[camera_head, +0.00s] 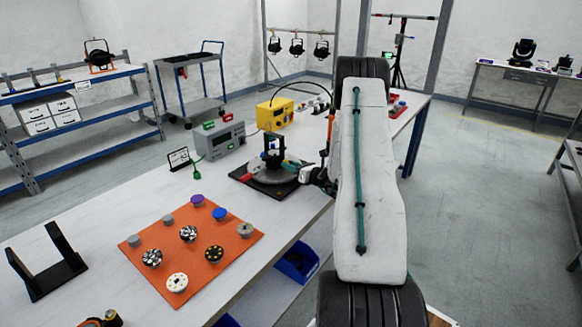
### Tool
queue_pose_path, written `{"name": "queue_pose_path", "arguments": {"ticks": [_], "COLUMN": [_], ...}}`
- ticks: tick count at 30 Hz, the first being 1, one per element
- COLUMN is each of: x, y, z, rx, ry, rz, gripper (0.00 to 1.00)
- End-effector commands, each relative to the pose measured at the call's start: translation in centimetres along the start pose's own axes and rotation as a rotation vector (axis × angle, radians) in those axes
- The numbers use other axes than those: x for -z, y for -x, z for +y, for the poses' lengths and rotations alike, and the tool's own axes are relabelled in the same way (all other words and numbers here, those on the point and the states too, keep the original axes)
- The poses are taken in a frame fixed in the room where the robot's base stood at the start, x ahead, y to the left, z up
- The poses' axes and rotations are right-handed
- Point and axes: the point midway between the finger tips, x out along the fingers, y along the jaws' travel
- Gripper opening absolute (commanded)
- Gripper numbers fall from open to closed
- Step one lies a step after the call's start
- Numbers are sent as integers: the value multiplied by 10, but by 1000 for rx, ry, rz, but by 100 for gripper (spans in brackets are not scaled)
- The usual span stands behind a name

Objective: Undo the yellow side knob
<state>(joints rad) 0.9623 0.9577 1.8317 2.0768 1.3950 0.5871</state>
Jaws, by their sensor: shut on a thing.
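A dark fixture (272,158) with a round grey base stands on a black square board (246,181) on the long white table. A red part shows at its left and a blue-green part at its right. My gripper (302,171) is at the right side of the fixture, low and close to it. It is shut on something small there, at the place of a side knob. The jaws and what they hold are small and partly hidden, so I cannot make out the knob's yellow colour.
An orange mat (215,264) with several knobs and round parts lies nearer on the table (115,215). A grey power unit (219,141) and a yellow box (275,113) stand behind the fixture. A black bracket (47,262) stands at left. Blue bins (297,262) sit below.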

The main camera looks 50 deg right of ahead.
Motion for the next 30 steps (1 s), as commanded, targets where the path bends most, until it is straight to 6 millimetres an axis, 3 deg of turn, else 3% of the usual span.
{"name": "queue_pose_path", "arguments": {"ticks": [18, 30], "x": [1, 1], "y": [0, 0], "z": [1, 1], "rx": [1, 1], "ry": [506, 684], "rz": [1, 1], "gripper": [5, 5]}}
